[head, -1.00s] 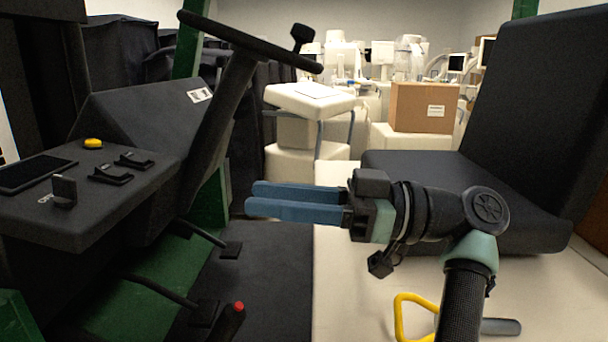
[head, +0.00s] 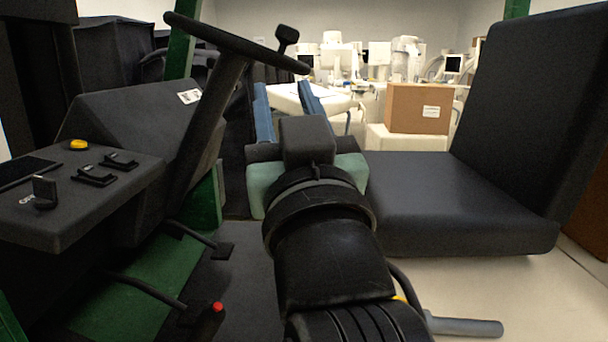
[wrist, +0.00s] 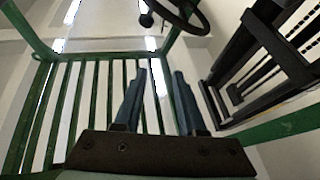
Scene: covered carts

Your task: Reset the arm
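My gripper (head: 283,90) is in the middle of the head view, pointing away from the camera beyond my thick dark wrist. Its two blue fingers stand apart with nothing between them. In the wrist view my gripper (wrist: 159,75) also shows its fingers spread and empty, against a green slatted frame (wrist: 95,90). The fingers overlap the white covered cart behind in the head view; I see no contact. My wrist and forearm hide part of the floor and the seat's left side.
A black steering wheel (head: 235,45) and dark console (head: 90,190) stand at left. A black padded seat (head: 450,200) is close at right.

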